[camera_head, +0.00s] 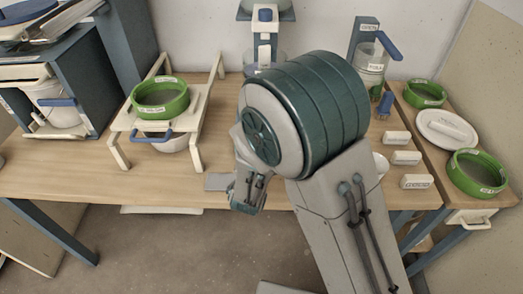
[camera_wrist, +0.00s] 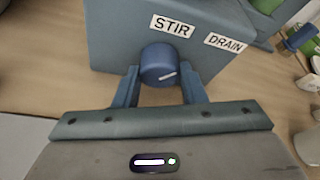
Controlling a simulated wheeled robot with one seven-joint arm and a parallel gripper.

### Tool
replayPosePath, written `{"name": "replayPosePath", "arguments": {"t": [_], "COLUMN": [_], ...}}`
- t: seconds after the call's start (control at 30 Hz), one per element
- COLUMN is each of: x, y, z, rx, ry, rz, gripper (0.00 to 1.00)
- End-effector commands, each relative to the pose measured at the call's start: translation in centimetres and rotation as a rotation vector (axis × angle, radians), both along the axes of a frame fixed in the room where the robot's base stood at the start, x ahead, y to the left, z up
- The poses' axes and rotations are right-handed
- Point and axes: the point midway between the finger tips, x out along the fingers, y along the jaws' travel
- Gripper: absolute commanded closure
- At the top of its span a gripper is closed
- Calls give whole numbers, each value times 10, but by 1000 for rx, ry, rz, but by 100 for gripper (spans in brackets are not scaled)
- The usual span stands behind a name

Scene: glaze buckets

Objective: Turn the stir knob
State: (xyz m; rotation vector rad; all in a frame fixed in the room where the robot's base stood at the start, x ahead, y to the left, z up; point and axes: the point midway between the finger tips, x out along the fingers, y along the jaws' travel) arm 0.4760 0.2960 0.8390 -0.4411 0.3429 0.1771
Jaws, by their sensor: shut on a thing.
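A DRAIN label (camera_wrist: 223,43) is right of STIR. A green ring (camera_head: 160,99) stands on a cream stand (camera_head: 116,150) at left. Several white labelled blocks, one near the front (camera_head: 417,181), and green bowls (camera_head: 478,173) are at right. The table's front left (camera_head: 60,175) is bare.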

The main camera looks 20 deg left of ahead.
Motion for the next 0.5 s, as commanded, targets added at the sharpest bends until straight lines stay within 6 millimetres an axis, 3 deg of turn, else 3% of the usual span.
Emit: {"name": "replayPosePath", "arguments": {"t": [0.5], "x": [-1], "y": [3], "z": [1], "rx": [-480], "ry": [-115], "rz": [4], "gripper": [85]}}
